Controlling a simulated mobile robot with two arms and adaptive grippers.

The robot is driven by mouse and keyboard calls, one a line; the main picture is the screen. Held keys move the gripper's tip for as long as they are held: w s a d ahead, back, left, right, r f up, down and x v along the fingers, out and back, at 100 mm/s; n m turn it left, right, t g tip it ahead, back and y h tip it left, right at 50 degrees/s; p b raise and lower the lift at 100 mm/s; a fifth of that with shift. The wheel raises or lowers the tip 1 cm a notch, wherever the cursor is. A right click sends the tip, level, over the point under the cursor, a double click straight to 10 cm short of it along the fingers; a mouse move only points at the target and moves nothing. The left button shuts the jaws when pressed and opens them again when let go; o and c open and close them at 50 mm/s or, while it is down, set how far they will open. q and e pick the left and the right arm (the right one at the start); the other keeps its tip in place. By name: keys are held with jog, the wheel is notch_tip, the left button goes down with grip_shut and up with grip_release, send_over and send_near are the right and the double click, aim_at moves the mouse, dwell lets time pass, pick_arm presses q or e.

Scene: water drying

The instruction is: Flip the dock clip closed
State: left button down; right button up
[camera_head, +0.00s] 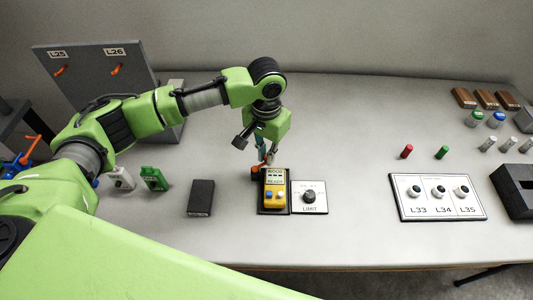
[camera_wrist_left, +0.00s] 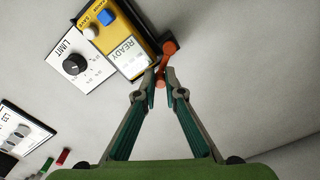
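The yellow device (camera_head: 274,194) with a READY screen sits in a black dock (camera_head: 262,208) near the table's front middle. The orange dock clip (camera_head: 256,169) stands out at the dock's far left corner; in the left wrist view the clip (camera_wrist_left: 167,48) rises at the dock's corner. My left gripper (camera_head: 267,158) reaches down from above at the dock's far end. In the left wrist view its fingers (camera_wrist_left: 161,80) are drawn together with the clip's orange lever between the tips. Contact on both sides is hard to make out. My right gripper is not in view.
A LIMIT dial panel (camera_head: 310,197) adjoins the dock on the right. A black block (camera_head: 201,198) lies to the left, with a green part (camera_head: 154,179) beyond it. A three-knob panel (camera_head: 437,197) stands at right. A grey upright board (camera_head: 96,78) is at back left.

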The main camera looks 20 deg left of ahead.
pick_arm(q)
jog(key=shift+r+m+p, duration=0.15)
jog(key=shift+m+p, duration=0.15)
jog(key=shift+p, duration=0.25)
jog(key=m+p, duration=0.2)
jog(key=p, duration=0.1)
jog(key=s+d+m+p, duration=0.1)
jog(key=m+p, duration=0.1)
jog(key=p, duration=0.2)
jog(key=shift+s+r+m, duration=0.1)
jog(key=shift+s+m, duration=0.05)
jog(key=shift+m, duration=0.15)
jog(key=shift+s+d+m+p, duration=0.1)
jog(key=shift+s+m+p, duration=0.15)
jog(key=shift+m+p, duration=0.5)
jog(key=shift+s+f+m, duration=0.1)
jog(key=shift+f+m, duration=0.1)
jog(key=shift+m, duration=0.15)
jog(key=c, duration=2.1)
grip_release()
